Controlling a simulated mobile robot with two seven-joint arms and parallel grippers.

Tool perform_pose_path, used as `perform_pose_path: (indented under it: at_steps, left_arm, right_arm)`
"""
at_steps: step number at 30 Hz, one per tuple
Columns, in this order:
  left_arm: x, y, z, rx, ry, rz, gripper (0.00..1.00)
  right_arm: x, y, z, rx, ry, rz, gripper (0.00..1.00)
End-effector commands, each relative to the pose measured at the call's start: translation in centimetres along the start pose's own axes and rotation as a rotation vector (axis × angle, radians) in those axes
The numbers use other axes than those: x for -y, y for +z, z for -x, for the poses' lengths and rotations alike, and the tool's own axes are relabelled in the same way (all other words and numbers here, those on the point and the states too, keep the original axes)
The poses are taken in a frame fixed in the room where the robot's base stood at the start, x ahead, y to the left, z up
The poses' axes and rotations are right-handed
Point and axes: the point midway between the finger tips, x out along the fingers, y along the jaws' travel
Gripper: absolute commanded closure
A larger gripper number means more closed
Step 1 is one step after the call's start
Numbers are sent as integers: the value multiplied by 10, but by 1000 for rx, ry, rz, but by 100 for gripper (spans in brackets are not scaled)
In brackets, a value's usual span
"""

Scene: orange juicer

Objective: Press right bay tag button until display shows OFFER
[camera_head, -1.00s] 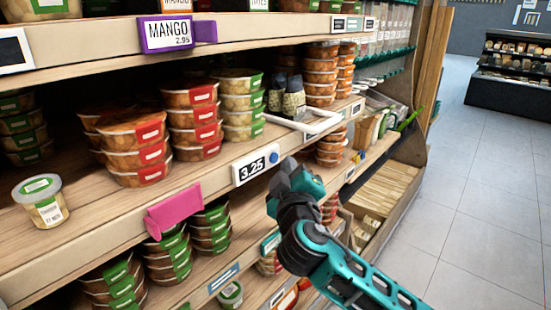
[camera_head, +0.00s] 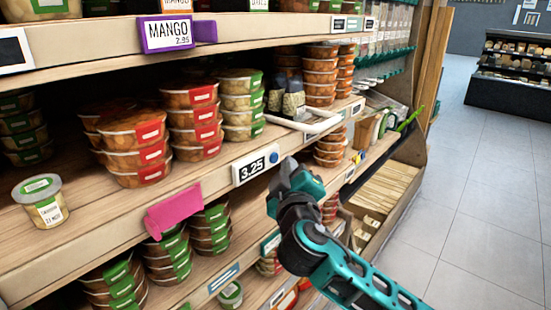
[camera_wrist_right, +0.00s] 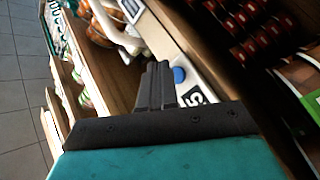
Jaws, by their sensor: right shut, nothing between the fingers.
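The white bay tag (camera_head: 252,167) on the middle shelf's front edge reads 3.25. Its round blue button (camera_head: 274,157) is at the tag's right end. In the right wrist view the blue button (camera_wrist_right: 179,75) shows just right of my fingers, and part of the tag's digits (camera_wrist_right: 193,97) shows below it. My right gripper (camera_head: 288,165) is shut and empty, close to the button's right side; I cannot tell whether it touches. Its shut fingers also show in the right wrist view (camera_wrist_right: 157,82). My left gripper is not in view.
A white bracket (camera_head: 312,124) sticks out from the shelf edge behind my gripper. A pink tag (camera_head: 173,209) and a purple MANGO tag (camera_head: 168,33) hang on shelf edges. Stacked tubs (camera_head: 135,140) fill the shelf. The floor (camera_head: 485,200) at right is clear.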

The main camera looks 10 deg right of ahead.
Motion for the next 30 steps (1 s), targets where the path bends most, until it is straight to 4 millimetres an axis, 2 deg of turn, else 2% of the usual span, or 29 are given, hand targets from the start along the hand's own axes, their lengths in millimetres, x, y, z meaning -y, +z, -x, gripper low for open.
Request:
perform_pose_path:
  at_steps: [30]
  left_arm:
    - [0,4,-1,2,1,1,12]
  right_arm:
    - [5,-5,-6,0,0,0,100]
